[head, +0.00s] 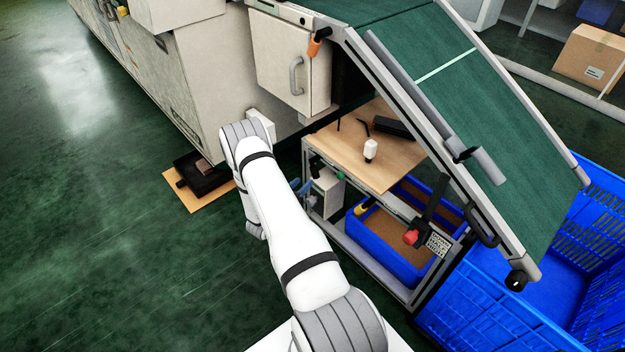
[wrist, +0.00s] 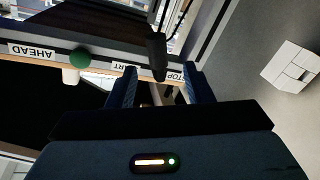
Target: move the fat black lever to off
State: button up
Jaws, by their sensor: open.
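In the wrist view a thick black lever (wrist: 157,58) hangs from a grey rail, its rounded end toward me. My gripper (wrist: 160,70) is open, with its two dark blue fingers on either side of the lever's end in the picture. I cannot tell how deep the lever sits between them, and no contact shows. Upside-down labels on the rail read AHEAD (wrist: 32,51) at left, one partly hidden by the left finger, and STOP at right, partly covered. No OFF label is readable.
A green knob (wrist: 80,58) and a pale knob (wrist: 71,76) are left of the fingers in the wrist view. In the head view a machine cabinet (head: 290,75), a wooden shelf (head: 395,172), a sloping green conveyor (head: 480,110) and a blue crate (head: 480,315) stand close by.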

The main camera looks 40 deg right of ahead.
aim_at(313, 175)
jog(key=x, duration=0.5)
jog(key=b+x, duration=0.1)
jog(key=x, duration=0.1)
jog(key=shift+s+d+f, duration=0.15)
jog(key=shift+s+d, duration=0.05)
jog(key=shift+d, duration=0.3)
jog(key=shift+c, duration=0.6)
